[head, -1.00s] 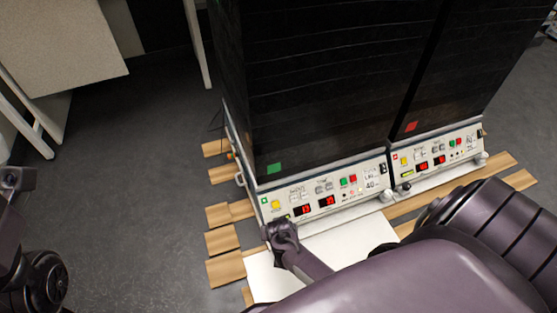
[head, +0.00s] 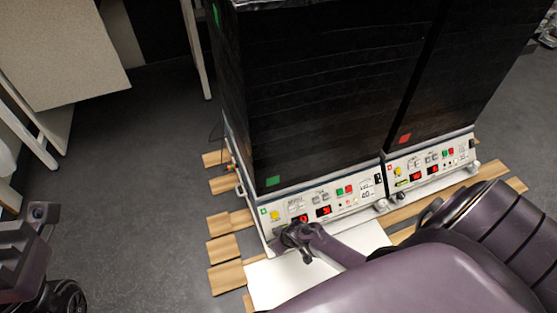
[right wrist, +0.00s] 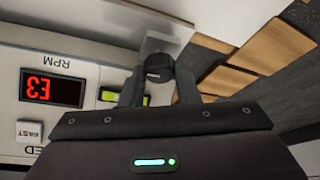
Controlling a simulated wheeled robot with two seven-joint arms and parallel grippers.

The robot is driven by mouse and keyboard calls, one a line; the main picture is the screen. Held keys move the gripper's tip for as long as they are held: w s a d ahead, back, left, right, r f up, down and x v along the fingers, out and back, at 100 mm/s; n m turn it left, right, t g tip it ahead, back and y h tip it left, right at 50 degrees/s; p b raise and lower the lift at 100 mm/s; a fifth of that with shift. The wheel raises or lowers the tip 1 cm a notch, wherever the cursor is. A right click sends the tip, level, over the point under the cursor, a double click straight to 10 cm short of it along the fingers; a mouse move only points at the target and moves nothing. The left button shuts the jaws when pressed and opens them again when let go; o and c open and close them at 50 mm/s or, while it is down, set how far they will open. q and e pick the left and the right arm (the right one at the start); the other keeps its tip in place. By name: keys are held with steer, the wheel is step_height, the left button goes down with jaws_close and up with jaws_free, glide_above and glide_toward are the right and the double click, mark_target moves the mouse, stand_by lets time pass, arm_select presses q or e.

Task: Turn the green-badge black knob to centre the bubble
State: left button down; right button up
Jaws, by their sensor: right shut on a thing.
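The black shaker with the green badge (head: 273,181) is the left of two in the head view. Its black knob (right wrist: 160,67) sits below the panel's front edge in the right wrist view. My right gripper (right wrist: 158,80) is shut on this knob, one finger on each side. In the head view, my right gripper (head: 287,240) covers the knob at the panel's lower left. A yellow-green level vial (right wrist: 110,97) lies beside the knob, partly behind a finger; I cannot make out its bubble. My left gripper (head: 35,225) is at the left edge, away from the shaker; its fingertips are not clear.
A second shaker with a red badge (head: 404,138) stands close on the right with its own knob (head: 401,196). Wooden slats (head: 226,250) and a white board (head: 270,283) lie beneath. A table (head: 65,60) stands back left. The grey floor between is clear.

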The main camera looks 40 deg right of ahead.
steer(key=shift+n, duration=0.4)
steer(key=o, duration=1)
steer(key=shift+c, duration=0.2)
